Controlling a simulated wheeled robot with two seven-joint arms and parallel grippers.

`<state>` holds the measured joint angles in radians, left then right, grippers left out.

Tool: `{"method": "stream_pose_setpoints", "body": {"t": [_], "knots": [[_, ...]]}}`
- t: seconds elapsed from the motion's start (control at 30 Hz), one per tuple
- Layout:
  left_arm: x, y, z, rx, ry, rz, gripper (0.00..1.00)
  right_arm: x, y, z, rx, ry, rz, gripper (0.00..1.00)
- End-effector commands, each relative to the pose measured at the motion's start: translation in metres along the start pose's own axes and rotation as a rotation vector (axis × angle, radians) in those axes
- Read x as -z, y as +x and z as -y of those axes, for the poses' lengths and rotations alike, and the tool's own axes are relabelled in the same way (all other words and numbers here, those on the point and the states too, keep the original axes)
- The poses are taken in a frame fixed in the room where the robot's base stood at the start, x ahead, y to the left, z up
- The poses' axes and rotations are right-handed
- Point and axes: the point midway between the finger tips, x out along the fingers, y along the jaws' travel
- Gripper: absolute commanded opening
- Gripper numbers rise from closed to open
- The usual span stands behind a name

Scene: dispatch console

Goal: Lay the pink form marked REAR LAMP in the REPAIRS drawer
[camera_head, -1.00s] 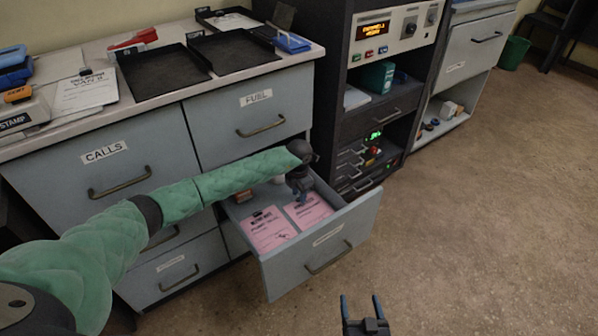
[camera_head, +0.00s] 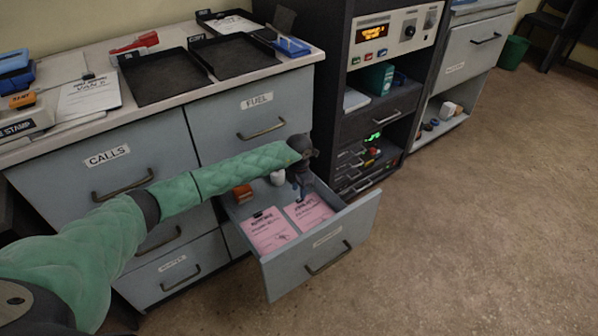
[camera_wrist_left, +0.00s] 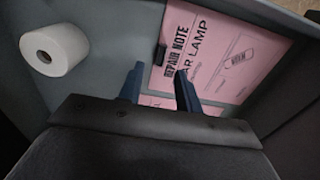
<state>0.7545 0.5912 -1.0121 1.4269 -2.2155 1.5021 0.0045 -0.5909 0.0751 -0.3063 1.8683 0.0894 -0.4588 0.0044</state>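Two pink forms lie side by side in the open lower drawer (camera_head: 325,247), whose front label is too small to read. In the left wrist view, the pink form under my fingers (camera_wrist_left: 222,55) reads REPAIR NOTE and "...AR LAMP", with a black clip at its edge; it seems to be the right-hand form (camera_head: 309,212). The other pink form (camera_head: 268,231) lies to its left. My left gripper (camera_head: 298,188) hangs above the forms inside the drawer. Its fingertips (camera_wrist_left: 158,80) are apart with nothing between them. My right gripper is out of view.
A white roll (camera_wrist_left: 55,50) and an orange-brown item (camera_head: 242,194) sit at the drawer's back. Black trays (camera_head: 165,75) and a stamp box (camera_head: 22,122) stand on the counter. The rack (camera_head: 345,130) stands right of the drawer. Floor in front is clear.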

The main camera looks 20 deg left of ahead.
Motion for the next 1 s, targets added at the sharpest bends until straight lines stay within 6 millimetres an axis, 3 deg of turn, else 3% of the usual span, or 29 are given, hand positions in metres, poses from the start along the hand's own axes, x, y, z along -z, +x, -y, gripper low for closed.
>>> {"method": "stream_pose_setpoints", "body": {"t": [0.2,0.3,0.53,1.0], "knots": [[0.000,-0.009,0.000,0.000,0.000,0.000,0.34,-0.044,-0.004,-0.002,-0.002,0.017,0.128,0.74],[0.000,-0.036,-0.001,-0.002,0.001,0.001,0.34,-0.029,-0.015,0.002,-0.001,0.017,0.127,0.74],[0.000,-0.068,0.000,0.000,0.001,0.000,0.34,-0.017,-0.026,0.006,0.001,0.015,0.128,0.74],[0.000,-0.080,0.000,0.000,0.000,0.000,0.34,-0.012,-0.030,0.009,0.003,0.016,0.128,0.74]]}}
